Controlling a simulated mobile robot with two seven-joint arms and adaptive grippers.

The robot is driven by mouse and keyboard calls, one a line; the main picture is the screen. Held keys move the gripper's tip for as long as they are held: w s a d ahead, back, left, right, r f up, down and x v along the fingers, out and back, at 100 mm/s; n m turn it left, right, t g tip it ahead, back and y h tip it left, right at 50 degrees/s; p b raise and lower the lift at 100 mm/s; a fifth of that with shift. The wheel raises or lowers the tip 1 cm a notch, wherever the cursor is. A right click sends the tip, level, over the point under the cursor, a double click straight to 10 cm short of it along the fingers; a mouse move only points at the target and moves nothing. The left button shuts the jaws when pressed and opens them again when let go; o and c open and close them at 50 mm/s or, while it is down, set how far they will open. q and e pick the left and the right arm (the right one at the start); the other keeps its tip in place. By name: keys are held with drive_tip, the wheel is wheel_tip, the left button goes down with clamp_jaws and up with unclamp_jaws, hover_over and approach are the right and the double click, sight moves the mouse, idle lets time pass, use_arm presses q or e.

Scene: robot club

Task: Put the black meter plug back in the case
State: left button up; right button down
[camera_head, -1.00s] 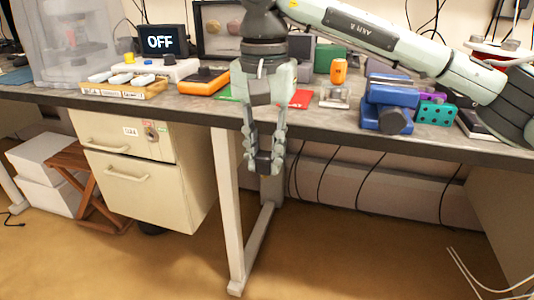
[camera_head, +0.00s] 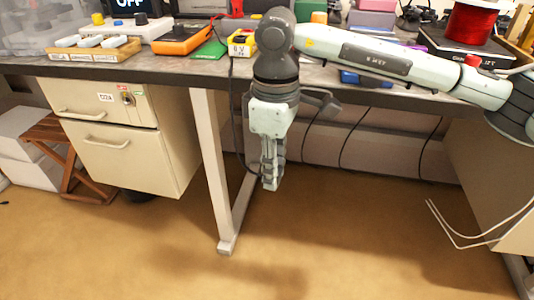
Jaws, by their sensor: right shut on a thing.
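My right gripper (camera_head: 270,182) hangs low in front of the table's front edge, fingers pointing down. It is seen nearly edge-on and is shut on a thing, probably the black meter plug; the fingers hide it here. A thin dark cable (camera_head: 233,110) hangs over the table edge just left of the gripper and curves down towards it. The orange meter (camera_head: 183,41) lies on the table to the upper left. I cannot make out which object is the case. My left gripper is out of view.
The table edge (camera_head: 120,72) runs above and behind the gripper. A table leg (camera_head: 212,160) and a drawer cabinet (camera_head: 125,155) stand to its left. A yellow box (camera_head: 240,42) is near the edge, and a red spool (camera_head: 474,22) is at the right. The floor (camera_head: 330,240) below is clear.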

drive_tip(key=shift+s+d+f+n, duration=0.1)
drive_tip(key=shift+f+n, duration=0.15)
drive_tip(key=shift+n, duration=0.15)
drive_tip(key=shift+d, duration=0.1)
drive_tip(key=w+d+f+m, duration=0.1)
drive_tip(key=d+f+m, duration=0.4)
drive_tip(key=d+m, duration=0.8)
drive_tip(key=shift+d+f+m, duration=0.15)
drive_tip(key=shift+m, duration=0.25)
drive_tip(key=shift+w, duration=0.1)
drive_tip(key=s+a+r+n, duration=0.2)
drive_tip(key=a+r+n, duration=0.6)
drive_tip(key=a+r, duration=0.2)
drive_tip(key=a, duration=0.2)
drive_tip(key=shift+a+r, duration=0.3)
drive_tip(key=shift+r, duration=0.1)
